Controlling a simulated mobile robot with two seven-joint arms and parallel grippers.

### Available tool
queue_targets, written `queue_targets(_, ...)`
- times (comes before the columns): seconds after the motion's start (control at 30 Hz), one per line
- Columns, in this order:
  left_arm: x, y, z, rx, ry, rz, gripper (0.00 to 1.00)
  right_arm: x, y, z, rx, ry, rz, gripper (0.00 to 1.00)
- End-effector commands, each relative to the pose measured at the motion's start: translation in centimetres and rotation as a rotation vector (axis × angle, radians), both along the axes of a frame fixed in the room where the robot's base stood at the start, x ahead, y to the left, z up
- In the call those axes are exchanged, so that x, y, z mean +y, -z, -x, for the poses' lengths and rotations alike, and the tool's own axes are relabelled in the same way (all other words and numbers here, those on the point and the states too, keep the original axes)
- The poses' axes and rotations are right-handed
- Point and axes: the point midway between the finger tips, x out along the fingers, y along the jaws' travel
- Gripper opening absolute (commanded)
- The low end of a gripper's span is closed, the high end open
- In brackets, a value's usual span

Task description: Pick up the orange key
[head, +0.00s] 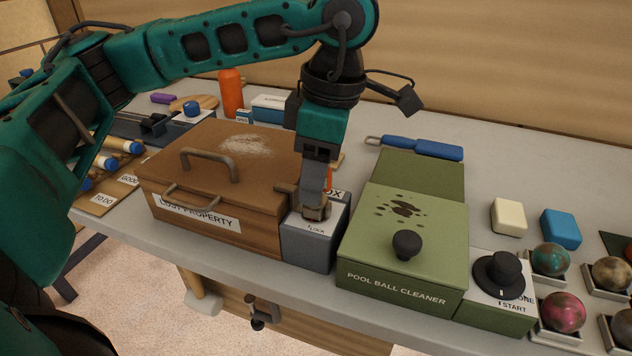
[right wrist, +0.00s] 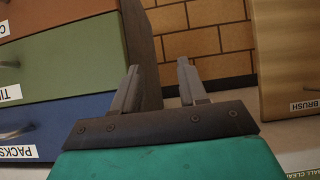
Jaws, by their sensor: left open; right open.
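My left gripper (head: 316,205) points straight down at the top of a grey box (head: 308,246) with a label reading "LOCK". Its fingertips are at a small round piece on that top; whether they touch it I cannot tell. A small orange patch (head: 329,178) shows just behind the gripper, mostly hidden; I cannot tell whether it is the orange key. No other key is plain to see. My right gripper (right wrist: 158,68) is open and empty in the right wrist view, away from the table top.
A brown "LOST PROPERTY" chest (head: 265,202) with its lid down stands left of the grey box. A green "POOL BALL CLEANER" box (head: 385,275) stands close on the right. An orange bottle (head: 231,93) stands behind. Drawers (right wrist: 62,60) show in the right wrist view.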

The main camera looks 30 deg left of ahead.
Motion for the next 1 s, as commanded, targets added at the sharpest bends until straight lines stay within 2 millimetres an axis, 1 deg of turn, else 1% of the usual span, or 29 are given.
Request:
queue_targets(0.03, 0.00, -0.03, 0.00, 0.000, 0.000, 0.000, 0.48, -0.01, 0.00, 0.00, 0.000, -0.001, 0.001, 0.43)
queue_targets(0.07, -0.01, -0.04, 0.00, 0.000, 0.000, 0.000, 0.45, -0.01, 0.01, -0.01, 0.000, -0.001, 0.001, 0.43)
queue_targets(0.53, -0.01, -0.07, 0.00, 0.000, 0.000, 0.000, 0.00, -0.02, 0.20, 0.06, 0.004, -0.001, 0.002, 0.43)
queue_targets(0.83, -0.02, -0.13, -0.01, 0.000, 0.000, 0.000, 0.00, 0.03, 0.19, 0.04, 0.004, 0.002, 0.000, 0.43)
queue_targets(1.0, -0.03, -1.01, -0.04, -0.001, -0.001, 0.000, 0.00, 0.12, 0.04, 0.02, 0.003, 0.004, -0.004, 0.43)
